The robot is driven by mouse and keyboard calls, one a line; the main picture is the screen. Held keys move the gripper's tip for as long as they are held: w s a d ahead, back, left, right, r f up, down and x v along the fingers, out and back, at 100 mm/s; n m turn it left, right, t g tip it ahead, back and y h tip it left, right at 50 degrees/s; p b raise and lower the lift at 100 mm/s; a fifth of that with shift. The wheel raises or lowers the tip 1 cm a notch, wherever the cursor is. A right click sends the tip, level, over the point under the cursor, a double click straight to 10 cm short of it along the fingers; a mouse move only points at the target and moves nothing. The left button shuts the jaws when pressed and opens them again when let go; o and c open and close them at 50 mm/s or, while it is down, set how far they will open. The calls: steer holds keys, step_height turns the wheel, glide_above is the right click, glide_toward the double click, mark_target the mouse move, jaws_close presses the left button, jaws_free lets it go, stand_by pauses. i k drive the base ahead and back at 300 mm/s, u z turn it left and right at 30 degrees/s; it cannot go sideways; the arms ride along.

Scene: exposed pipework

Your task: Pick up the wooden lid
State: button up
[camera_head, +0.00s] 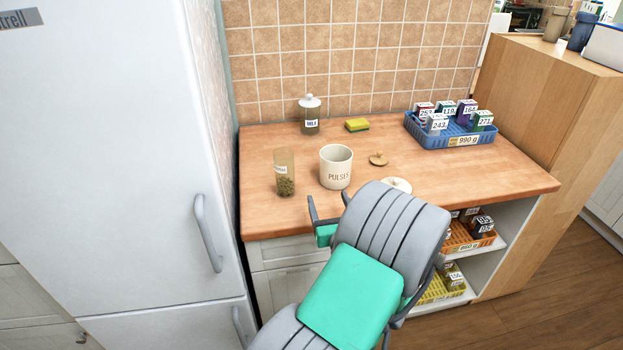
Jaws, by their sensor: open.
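The wooden lid (378,159) is a small round brown disc with a knob. It lies flat on the wooden counter (500,177), right of the cream canister (336,167) marked with letters like "PULSE". My arm, grey with green panels, rises from the bottom of the view in front of the counter. My gripper (328,203) is open near the counter's front edge, left of and nearer than the lid. It is apart from the lid, and part of it is hidden by my arm.
A pale lid (397,184) lies just in front of the wooden lid, partly behind my arm. An open glass jar (284,172), lidded jar (309,115), sponge (357,125) and blue crate of boxes (456,139) stand around. A fridge (110,170) bounds the left.

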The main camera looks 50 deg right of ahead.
mark_target(379, 160)
steer(key=z, duration=1.35)
